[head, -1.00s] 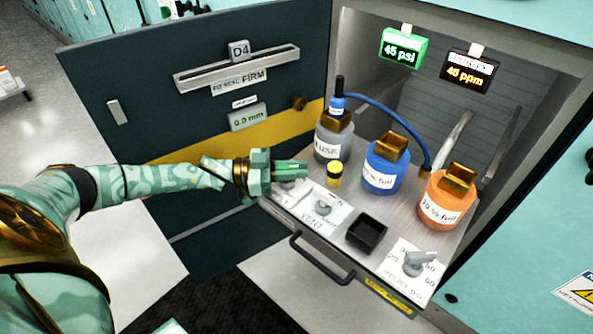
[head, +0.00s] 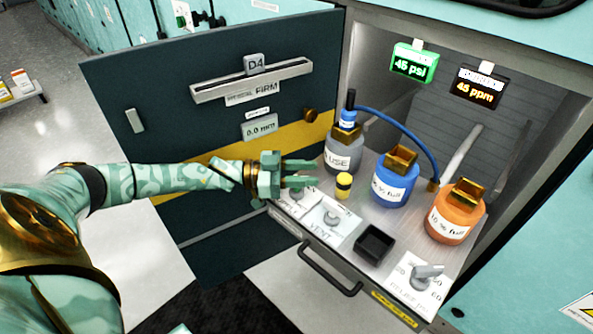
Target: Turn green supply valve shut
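The supply valve's white label plate (head: 288,205) is at the left front of the drawer shelf. A small grey knob (head: 297,193) shows on it, just below my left gripper's fingers; the gripper partly hides it, and I see no clear green on it. My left gripper (head: 312,173) reaches in from the left, its fingers pointing right with a gap between them and nothing seen in it. I cannot tell whether a finger touches the knob. The green display (head: 412,66) reads 45 psi. My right gripper is not in view.
A vent knob (head: 332,217), a yellow-black cap (head: 343,186) and a black tray (head: 374,243) are nearby. Grey (head: 343,157), blue (head: 393,189) and orange (head: 452,222) bottles stand behind. A relief knob (head: 427,272) is front right. The dark door (head: 230,50) stands open left.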

